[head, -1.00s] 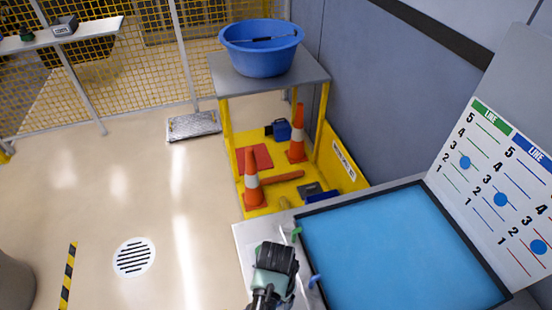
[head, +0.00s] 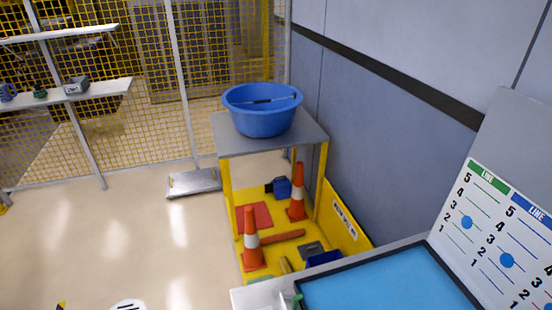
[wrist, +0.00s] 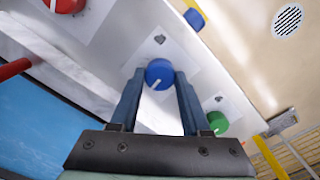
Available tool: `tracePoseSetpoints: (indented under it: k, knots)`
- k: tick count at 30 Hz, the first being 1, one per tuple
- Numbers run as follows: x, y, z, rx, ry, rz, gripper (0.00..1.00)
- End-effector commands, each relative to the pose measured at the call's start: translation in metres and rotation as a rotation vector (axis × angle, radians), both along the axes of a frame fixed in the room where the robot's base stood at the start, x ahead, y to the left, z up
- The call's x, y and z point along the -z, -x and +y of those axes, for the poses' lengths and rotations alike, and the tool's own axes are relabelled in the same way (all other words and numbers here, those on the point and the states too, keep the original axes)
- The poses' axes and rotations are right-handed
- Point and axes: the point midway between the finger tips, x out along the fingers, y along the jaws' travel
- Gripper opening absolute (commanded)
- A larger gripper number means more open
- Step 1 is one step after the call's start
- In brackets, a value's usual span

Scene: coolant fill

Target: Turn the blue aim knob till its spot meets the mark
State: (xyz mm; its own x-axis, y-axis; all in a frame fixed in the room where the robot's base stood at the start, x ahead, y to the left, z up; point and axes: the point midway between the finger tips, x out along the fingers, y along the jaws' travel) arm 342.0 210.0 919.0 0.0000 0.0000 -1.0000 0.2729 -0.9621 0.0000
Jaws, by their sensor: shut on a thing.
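The blue aim knob (wrist: 158,73) is in the middle of the wrist view, on a pale panel (wrist: 130,60). A white line on its face points down and slightly left, toward my gripper. A small dark mark (wrist: 160,39) is on the panel just above the knob, on the side away from that line. My gripper (wrist: 158,82) has one finger on each side of the blue knob and is shut on it. In the head view my gripper and the blue knob are out of frame.
A green knob (wrist: 217,122) sits to the right and a red knob (wrist: 65,4) at upper left. The head view shows a blue-topped bench (head: 385,285), a line chart (head: 500,240), and a yellow stand with a blue tub (head: 262,115) and cones. Open floor lies left.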

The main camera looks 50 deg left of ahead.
Motion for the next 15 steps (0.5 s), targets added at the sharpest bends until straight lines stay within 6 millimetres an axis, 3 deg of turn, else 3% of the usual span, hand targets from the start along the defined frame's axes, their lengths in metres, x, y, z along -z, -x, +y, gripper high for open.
tracePoseSetpoints:
  k: [7, 15]
  knots:
    - [-0.0024, -0.0002, 0.0, -0.238, 0.0, 0.001, 0.0]
    - [-0.0004, -0.0003, 0.0008, -0.316, 0.0, -0.001, 0.0]
